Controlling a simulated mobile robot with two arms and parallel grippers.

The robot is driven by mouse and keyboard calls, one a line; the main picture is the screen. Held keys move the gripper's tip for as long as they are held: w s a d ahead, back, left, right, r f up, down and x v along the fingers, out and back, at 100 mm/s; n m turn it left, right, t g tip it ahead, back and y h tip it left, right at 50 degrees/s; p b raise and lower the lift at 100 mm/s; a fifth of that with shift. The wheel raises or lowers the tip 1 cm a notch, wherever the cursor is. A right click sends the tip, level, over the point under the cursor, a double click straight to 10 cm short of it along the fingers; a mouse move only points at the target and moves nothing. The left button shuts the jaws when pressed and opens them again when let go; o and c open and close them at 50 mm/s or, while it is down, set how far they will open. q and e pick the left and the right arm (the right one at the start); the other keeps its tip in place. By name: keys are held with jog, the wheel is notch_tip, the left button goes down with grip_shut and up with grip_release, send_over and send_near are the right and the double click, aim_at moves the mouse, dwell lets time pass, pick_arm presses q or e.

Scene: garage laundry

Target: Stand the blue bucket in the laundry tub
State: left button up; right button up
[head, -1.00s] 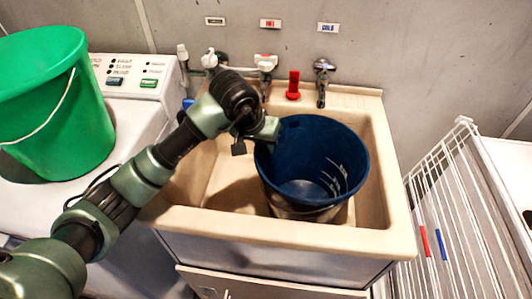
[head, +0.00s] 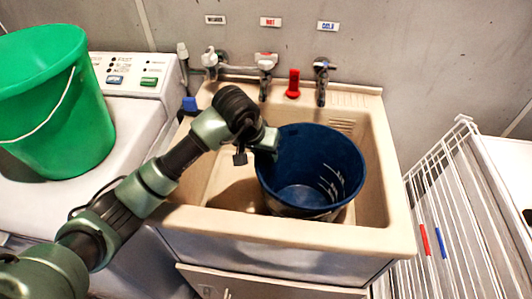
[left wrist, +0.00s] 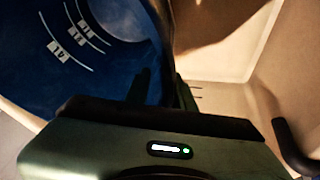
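The blue bucket (head: 325,195) is inside the beige laundry tub (head: 300,233), toward its right half. Its open mouth faces up and white level marks show on its inner wall. My left gripper (head: 267,146) is at the left side of its rim. In the left wrist view one dark finger lies inside the bucket (left wrist: 85,75) and the other outside, with the wall between them, so the gripper looks shut on the rim. The bucket's base is hidden by the tub's front rim, and I cannot tell whether it touches the tub floor. My right gripper is out of view.
A green bucket (head: 60,110) stands on the white washing machine (head: 130,130) at left. Taps (head: 321,80) and a red object (head: 293,84) are along the tub's back. A blue object (head: 189,104) is at its back left corner. A white drying rack (head: 455,210) stands at right.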

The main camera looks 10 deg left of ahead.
pick_arm(q)
jog(key=shift+r, duration=0.15)
jog(key=v, duration=1.2)
jog(key=shift+b, duration=0.4)
jog(key=shift+w, duration=0.1)
